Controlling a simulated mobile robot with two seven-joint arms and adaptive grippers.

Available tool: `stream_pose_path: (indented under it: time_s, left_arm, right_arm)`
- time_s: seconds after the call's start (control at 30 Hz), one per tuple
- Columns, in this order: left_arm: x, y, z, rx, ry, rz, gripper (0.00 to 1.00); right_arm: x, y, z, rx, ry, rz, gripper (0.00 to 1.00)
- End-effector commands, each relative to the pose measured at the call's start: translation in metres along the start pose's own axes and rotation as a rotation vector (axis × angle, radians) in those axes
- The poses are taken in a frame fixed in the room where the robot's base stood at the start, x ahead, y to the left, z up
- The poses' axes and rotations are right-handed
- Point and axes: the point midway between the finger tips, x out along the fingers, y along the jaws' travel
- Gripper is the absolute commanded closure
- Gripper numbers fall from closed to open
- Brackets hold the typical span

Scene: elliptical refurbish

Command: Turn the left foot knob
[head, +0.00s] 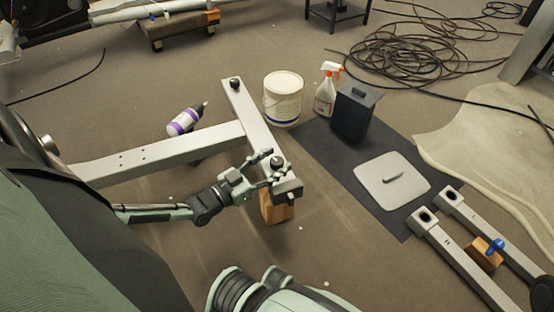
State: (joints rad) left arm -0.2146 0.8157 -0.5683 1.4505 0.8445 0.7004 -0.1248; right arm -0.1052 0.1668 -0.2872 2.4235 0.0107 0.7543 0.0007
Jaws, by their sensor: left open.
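The grey metal frame (160,154) lies on the floor with a long beam and a crosspiece forming a T. A black foot knob (235,83) sits at the crosspiece's far end. Another dark foot knob (277,162) sits at its near end, partly hidden by my gripper. My left gripper (272,166) is open at this near knob, with its fingers beside it; I cannot tell whether they touch it. A wooden block (276,208) is under the near end. My right gripper is not in view.
A purple-banded bottle (184,121) lies beside the beam. A white bucket (283,98), a spray bottle (327,89) and a dark box (354,112) stand behind the crosspiece. A black mat (332,160) holds a grey plate (392,181). Coiled cables (425,50) lie at the back right.

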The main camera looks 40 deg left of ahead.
Motion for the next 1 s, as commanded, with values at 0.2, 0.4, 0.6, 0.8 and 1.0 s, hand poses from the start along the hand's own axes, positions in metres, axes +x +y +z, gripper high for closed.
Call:
stream_pose_path:
  time_s: [0.2, 0.4, 0.6, 0.8, 1.0]
  left_arm:
    - [0.0118, 0.0005, 0.0003, 0.000, -0.001, 0.001, 0.46]
    - [0.0118, 0.0004, 0.0001, 0.000, -0.001, 0.000, 0.46]
    - [0.0116, 0.0004, 0.0002, 0.000, -0.001, 0.000, 0.71]
    - [0.0115, 0.0004, 0.0002, 0.000, -0.001, 0.000, 0.96]
    - [0.0123, 0.0011, -0.0046, -0.004, 0.002, -0.029, 0.98]
  right_arm:
    - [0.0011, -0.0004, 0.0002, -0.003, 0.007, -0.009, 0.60]
    - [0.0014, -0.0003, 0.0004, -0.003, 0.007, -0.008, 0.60]
    - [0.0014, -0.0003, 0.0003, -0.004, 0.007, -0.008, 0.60]
    - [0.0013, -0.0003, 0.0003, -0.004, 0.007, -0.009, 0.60]
    - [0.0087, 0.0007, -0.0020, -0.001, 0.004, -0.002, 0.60]
